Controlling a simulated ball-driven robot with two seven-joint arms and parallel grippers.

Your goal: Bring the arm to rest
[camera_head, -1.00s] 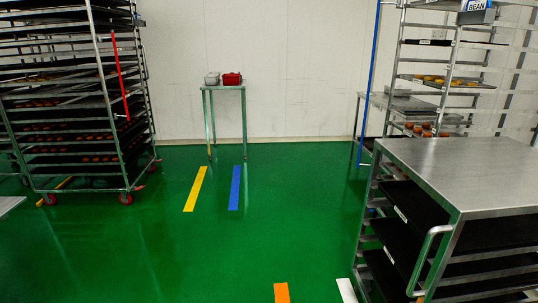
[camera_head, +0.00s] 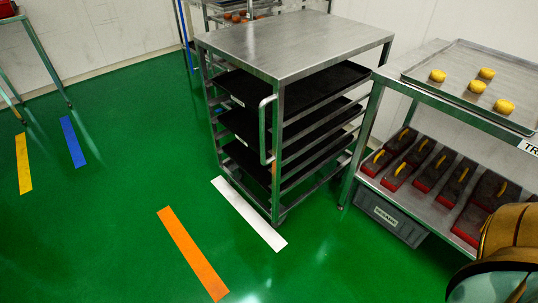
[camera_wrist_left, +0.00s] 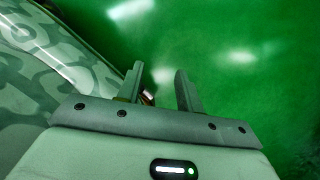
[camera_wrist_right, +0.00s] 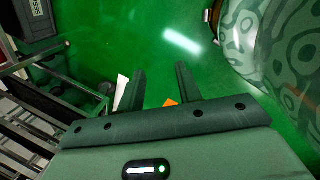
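In the left wrist view my left gripper (camera_wrist_left: 162,88) has its two fingers apart with nothing between them but green floor and a small bit of something behind the left finger. In the right wrist view my right gripper (camera_wrist_right: 160,88) also has its fingers apart and empty, over the green floor. Neither gripper shows in the head view. A patterned rounded part of my own body shows beside each gripper. Part of my own arm shows at the lower right of the head view.
A steel rack cart (camera_head: 290,45) with dark trays stands in the middle. Right of it, a steel table (camera_head: 392,84) holds a tray (camera_head: 455,58) with yellow pieces above several red-and-black boxes (camera_head: 412,160). A grey crate (camera_head: 390,218) sits below. Green floor (camera_head: 110,230) is clear at left.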

